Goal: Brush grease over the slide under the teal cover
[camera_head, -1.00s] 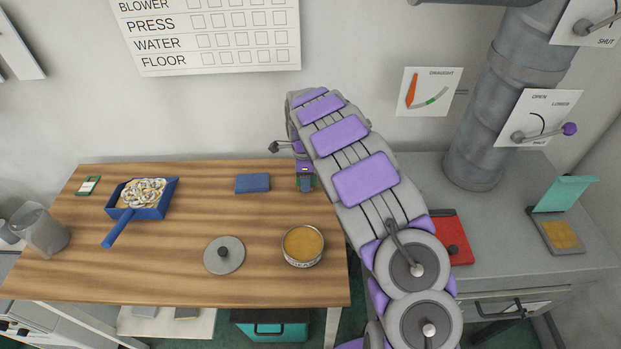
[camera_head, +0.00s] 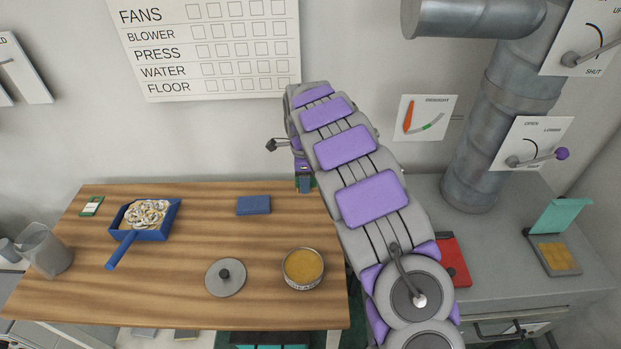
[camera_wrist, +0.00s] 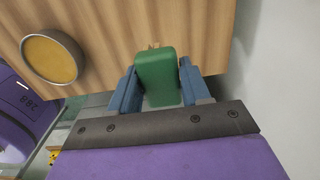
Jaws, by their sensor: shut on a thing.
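My gripper (camera_head: 304,184) is at the table's right rear, mostly behind my arm in the head view. In the wrist view its blue fingers (camera_wrist: 157,90) are shut on a green-handled thing (camera_wrist: 158,75), probably the brush; a small tan tip shows at its far end. An open tin of yellow-brown grease (camera_head: 303,267) stands on the table, apart from the gripper; it also shows in the wrist view (camera_wrist: 52,58). The teal cover (camera_head: 561,215) stands raised on the grey bench at the right. Under it, a yellow-orange surface (camera_head: 556,257) lies exposed in a grey frame.
The wooden table (camera_head: 150,290) also holds a grey lid (camera_head: 226,277), a blue block (camera_head: 253,205), a blue pan of curled pieces (camera_head: 146,217) and a jug (camera_head: 44,250). A red thing (camera_head: 452,260) lies on the grey bench (camera_head: 500,260). A duct (camera_head: 490,130) rises behind it.

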